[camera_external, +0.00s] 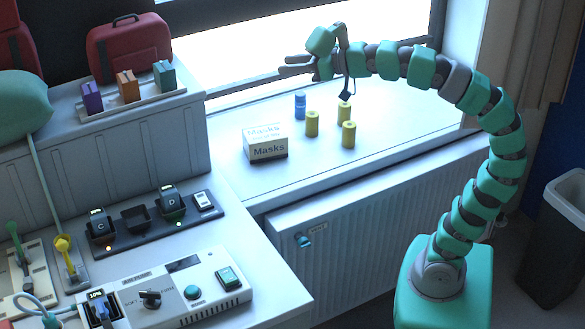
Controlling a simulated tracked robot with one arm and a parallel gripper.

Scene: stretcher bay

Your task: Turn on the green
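Several green parts show. A green rocker switch (229,278) sits at the right end of a white control box (165,312), and a round teal button (193,292) is beside it. A lever with a green handle (13,231) stands at the far left. I cannot tell whether any of them is on. My gripper (286,66) is high above the windowsill, pointing left, far from all of these. Its two fingers look apart, with nothing between them.
A lever with a yellow handle (63,244) stands near the green one. A dark charger strip (150,233) lies behind the control box. On the sill are a Masks box (265,142), a blue cylinder (299,106) and several yellow cylinders (312,124). A bin (556,240) stands right.

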